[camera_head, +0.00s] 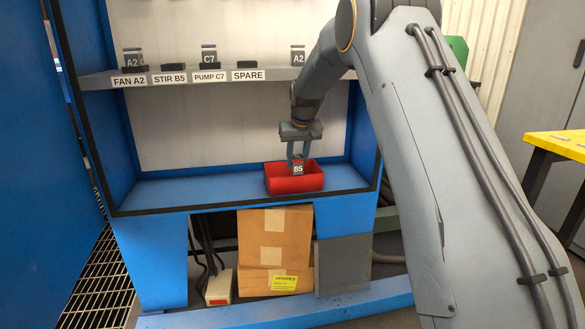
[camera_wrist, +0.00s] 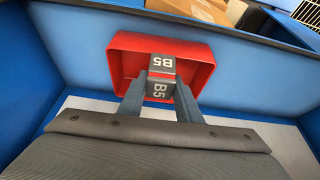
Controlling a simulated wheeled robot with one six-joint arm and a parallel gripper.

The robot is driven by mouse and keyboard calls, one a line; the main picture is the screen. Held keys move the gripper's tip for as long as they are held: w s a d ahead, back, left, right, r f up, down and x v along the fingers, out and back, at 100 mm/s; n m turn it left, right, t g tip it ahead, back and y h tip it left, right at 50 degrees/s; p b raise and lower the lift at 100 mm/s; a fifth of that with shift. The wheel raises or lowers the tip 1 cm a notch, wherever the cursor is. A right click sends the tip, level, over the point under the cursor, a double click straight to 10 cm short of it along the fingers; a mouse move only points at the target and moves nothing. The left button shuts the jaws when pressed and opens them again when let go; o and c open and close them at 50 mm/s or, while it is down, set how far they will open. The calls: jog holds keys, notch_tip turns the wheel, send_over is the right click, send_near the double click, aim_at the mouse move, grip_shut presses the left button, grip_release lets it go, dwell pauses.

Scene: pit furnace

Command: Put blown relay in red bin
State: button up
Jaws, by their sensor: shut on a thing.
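The relay marked B5 (camera_head: 298,168) is a small dark grey block with white lettering. My gripper (camera_head: 298,160) is shut on it and holds it over the red bin (camera_head: 296,184). In the wrist view the B5 relay (camera_wrist: 161,70) sits between the two fingers of my gripper (camera_wrist: 160,95), with the red bin (camera_wrist: 122,60) behind it. The bin stands on the blue cabinet floor. Whether the relay touches the bin's bottom cannot be told.
Above, a grey shelf (camera_head: 185,74) has labelled places FAN A2, STIR B5, PUMP C7 and SPARE. Relays A2 (camera_head: 132,59) and C7 (camera_head: 209,56) stand there, and another A2 relay (camera_head: 298,56) stands further right. The STIR B5 place holds no upright relay. Blue cabinet floor (camera_head: 200,190) left of the bin is clear.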

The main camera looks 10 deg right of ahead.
aim_at(295, 159)
jog(key=w, duration=0.1)
jog(key=w+f, duration=0.1)
jog(key=w, duration=0.1)
jog(key=shift+w+f+b, duration=0.15)
jog(key=shift+f+b, duration=0.15)
jog(key=shift+f, duration=0.05)
jog(key=w+f, duration=0.1)
jog(key=w+f+b, duration=0.1)
jog(key=shift+w+a, duration=0.15)
jog(key=shift+w, duration=0.2)
jog(key=shift+f, duration=0.35)
jog(key=shift+f, duration=0.25)
jog(key=o, duration=1.1)
